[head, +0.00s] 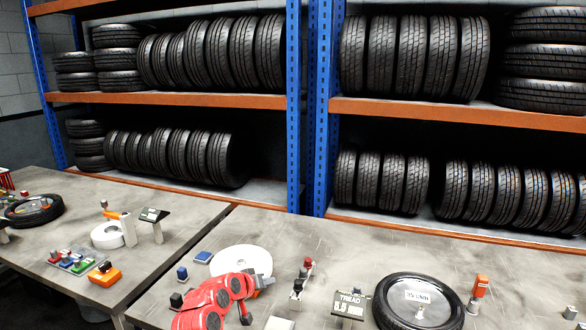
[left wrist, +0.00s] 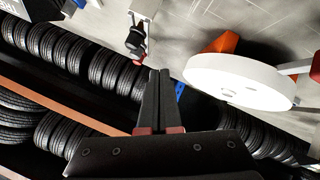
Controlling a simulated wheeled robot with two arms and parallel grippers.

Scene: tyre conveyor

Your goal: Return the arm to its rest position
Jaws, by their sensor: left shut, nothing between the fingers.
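My red left arm (head: 212,303) reaches in from the bottom of the head view, over the front of the right-hand table. Its dark left gripper (head: 264,282) is beside the white round disc (head: 238,257) and partly covers it. In the left wrist view the two black fingers of the left gripper (left wrist: 160,74) are together and hold nothing. The white disc (left wrist: 235,82) shows to the right of the fingertips, with an orange part (left wrist: 222,42) behind it. My right gripper is in neither view.
A tyre (head: 418,302) lies on the right-hand table (head: 330,245) near a TREAD sign (head: 350,302) and a small red-topped lever (head: 304,270). The left table (head: 75,215) holds another tyre (head: 34,210) and coloured buttons (head: 75,262). Tyre racks with blue posts (head: 293,110) stand behind.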

